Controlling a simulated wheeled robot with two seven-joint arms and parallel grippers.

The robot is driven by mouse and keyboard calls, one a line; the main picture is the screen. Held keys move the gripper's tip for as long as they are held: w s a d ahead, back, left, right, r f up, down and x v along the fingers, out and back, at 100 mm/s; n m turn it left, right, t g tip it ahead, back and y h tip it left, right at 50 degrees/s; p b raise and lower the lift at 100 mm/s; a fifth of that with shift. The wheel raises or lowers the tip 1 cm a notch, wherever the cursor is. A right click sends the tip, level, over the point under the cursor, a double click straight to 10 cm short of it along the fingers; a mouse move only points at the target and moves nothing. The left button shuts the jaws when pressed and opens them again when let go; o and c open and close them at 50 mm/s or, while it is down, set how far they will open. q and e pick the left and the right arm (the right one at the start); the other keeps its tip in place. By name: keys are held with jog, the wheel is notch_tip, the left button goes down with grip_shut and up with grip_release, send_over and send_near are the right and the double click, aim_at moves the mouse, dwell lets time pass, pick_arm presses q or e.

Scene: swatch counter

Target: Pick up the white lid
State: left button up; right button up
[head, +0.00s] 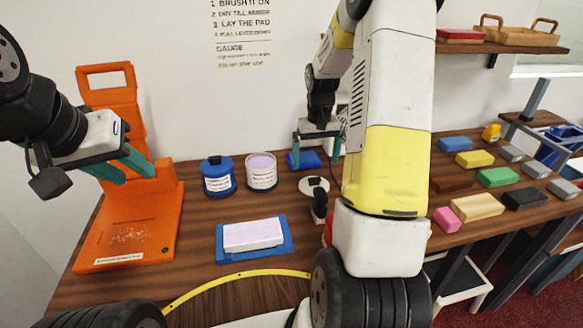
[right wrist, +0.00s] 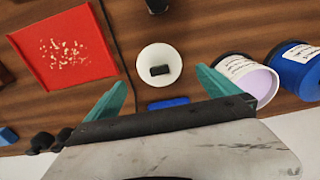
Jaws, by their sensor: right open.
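The white lid (head: 305,185) is a round disc with a dark knob, lying flat on the wooden counter right of the tins. In the right wrist view the lid (right wrist: 160,57) shows whole, ahead of and between the fingertips. My right gripper (head: 316,152) points down with its teal fingers spread, apart from the lid and behind it in the head view. The right wrist view shows this gripper (right wrist: 161,85) empty. My left gripper (head: 136,178) is at the left by the orange stand, its fingers apart with nothing between them.
A blue tin (head: 218,185) and an open white tin with lilac contents (head: 262,178) stand left of the lid. A blue block (head: 304,160) lies behind it. A red tray (right wrist: 95,65) lies nearby. A lilac pad (head: 252,235) sits in front on a blue base. An orange stand (head: 150,220) is left.

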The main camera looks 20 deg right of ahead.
aim_at(314, 178)
jog(key=f, duration=0.3)
jog(key=w+f, duration=0.1)
jog(key=f, duration=0.5)
jog(key=shift+w+d+f, duration=0.2)
jog(key=shift+f, duration=0.1)
jog(key=c, duration=1)
